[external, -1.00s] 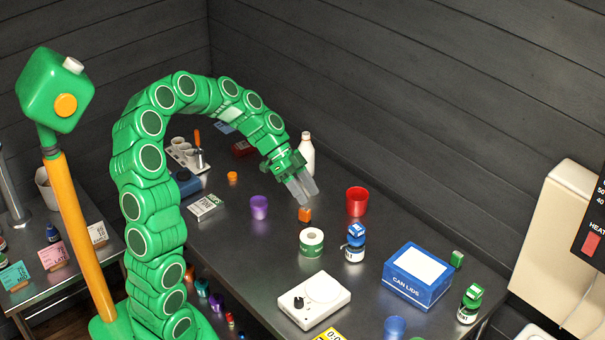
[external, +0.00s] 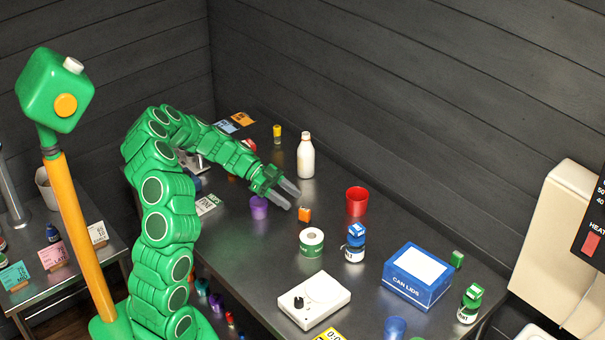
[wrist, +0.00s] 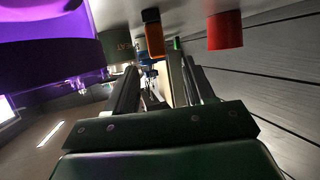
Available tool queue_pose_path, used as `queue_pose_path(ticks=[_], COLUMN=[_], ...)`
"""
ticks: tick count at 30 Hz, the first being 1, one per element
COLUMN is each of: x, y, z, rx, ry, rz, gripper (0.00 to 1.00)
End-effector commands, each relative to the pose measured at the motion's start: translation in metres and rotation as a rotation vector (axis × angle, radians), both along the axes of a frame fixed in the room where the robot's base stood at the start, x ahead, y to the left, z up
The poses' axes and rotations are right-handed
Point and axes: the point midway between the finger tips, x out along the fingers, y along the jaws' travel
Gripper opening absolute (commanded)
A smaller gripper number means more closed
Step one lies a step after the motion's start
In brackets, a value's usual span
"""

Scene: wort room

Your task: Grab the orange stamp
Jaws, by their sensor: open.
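A small orange block, which looks like the orange stamp (external: 304,214), stands on the dark table between the purple cup and the red cup. It also shows in the wrist view (wrist: 153,36), ahead of my fingers and a little left of their middle line. My gripper (external: 290,195) is low over the table, just up and left of the stamp in the external view. Its two fingers are apart with nothing between them. A gap shows between the fingertips and the stamp. My gripper also fills the lower middle of the wrist view (wrist: 160,90).
A purple cup (external: 259,208) stands close beside my gripper and looms large in the wrist view (wrist: 45,45). A blue-capped jar (external: 355,243) stands further right.

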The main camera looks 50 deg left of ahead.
Motion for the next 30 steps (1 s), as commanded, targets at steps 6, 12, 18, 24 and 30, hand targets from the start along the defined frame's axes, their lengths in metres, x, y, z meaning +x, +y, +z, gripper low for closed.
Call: queue_pose_path(ticks=[6, 12, 18, 24, 30], x=[0.005, 0.010, 0.016, 0.018, 0.017], y=[-0.017, -0.041, -0.056, -0.058, -0.058], z=[-0.007, -0.018, -0.024, -0.025, -0.026], rx=[0.000, -0.001, 0.000, 0.002, 0.001], ry=[0.003, 0.005, 0.002, 0.001, 0.002], rz=[-0.003, -0.004, -0.002, 0.000, -0.001], gripper=[0.53, 0.53, 0.53, 0.53, 0.35])
